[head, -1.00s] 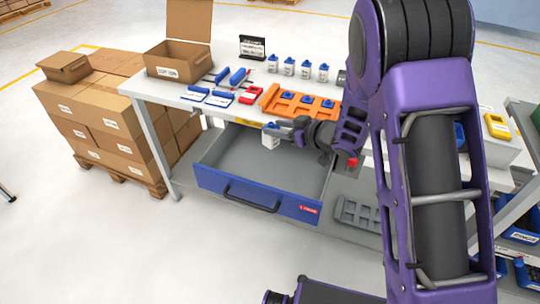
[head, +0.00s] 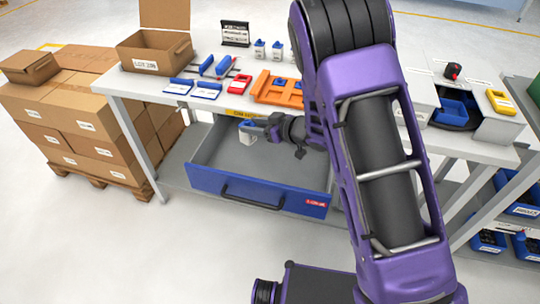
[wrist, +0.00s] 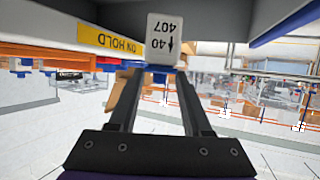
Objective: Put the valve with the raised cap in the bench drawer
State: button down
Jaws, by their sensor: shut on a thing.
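My gripper (head: 256,128) is shut on a white valve (head: 247,136) with a blue top. In the head view the valve is over the back part of the open bench drawer (head: 255,192), below the bench-top edge. In the wrist view the valve (wrist: 163,36) sits between the fingertips (wrist: 160,70), its label reading upside down, with a bit of blue at its lower edge. The cap's shape is too small and hidden to tell. The drawer is grey inside with a blue front and a black handle, and looks empty.
Two similar valves (head: 259,49) stand on the bench top (head: 150,88); my arm hides the area to their right. An orange rack (head: 277,88) with blue parts lies near the front edge. A yellow ON HOLD label (wrist: 108,39) is close above the gripper.

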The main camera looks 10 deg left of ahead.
notch_tip(320, 180, down, 10)
jog(key=shift+f+b, duration=0.1)
jog(key=shift+b, duration=0.55)
jog(key=shift+c, duration=1.7)
grip_release()
jog(key=shift+r, duration=0.25)
jog(key=v, duration=0.7)
jog(key=shift+d+p, duration=0.2)
jog(key=shift+p, duration=0.1)
